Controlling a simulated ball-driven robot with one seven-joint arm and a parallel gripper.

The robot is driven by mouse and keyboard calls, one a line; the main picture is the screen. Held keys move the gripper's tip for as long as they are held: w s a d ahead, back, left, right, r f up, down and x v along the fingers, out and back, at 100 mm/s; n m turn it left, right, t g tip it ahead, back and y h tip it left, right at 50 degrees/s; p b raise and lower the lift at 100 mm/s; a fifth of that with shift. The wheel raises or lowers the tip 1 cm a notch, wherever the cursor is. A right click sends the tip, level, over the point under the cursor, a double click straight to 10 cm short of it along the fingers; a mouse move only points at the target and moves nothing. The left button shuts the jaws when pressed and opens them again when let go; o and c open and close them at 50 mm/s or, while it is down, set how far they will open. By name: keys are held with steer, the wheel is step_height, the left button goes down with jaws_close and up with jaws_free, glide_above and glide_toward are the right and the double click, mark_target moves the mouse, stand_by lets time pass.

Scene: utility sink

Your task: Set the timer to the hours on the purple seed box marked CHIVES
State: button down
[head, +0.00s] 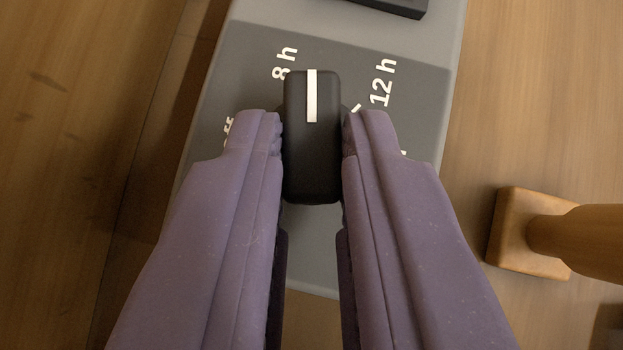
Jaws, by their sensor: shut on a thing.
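The timer (415,45) is a grey panel with a darker face and white print. I can read "8 h" at its upper left and "12 h" at its upper right; other print is mostly covered by my fingers. Its black knob (313,160) carries a white pointer line. The line points up the picture, between "8 h" and "12 h" and nearer "8 h". My gripper (312,140) has purple fingers, one on each side of the knob, and is shut on it. The purple seed box marked CHIVES is not in view.
A black part (395,5) shows at the timer's top edge, cut off by the frame. A wooden piece with a square base and round bar (530,233) stands at the right. Brown wood-grained surface (70,130) lies on both sides of the timer.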

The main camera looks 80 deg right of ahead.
steer(key=shift+f+m+g+b, duration=0.1)
steer(key=shift+m+g+b, duration=0.3)
steer(key=shift+b, duration=0.5)
steer(key=c, duration=1.1)
jaws_free()
steer(key=shift+d, duration=0.1)
steer(key=shift+w, duration=0.1)
steer(key=p+v, duration=0.2)
steer(key=v, duration=0.5)
steer(key=shift+a+p, duration=0.25)
steer(key=shift+p, duration=0.1)
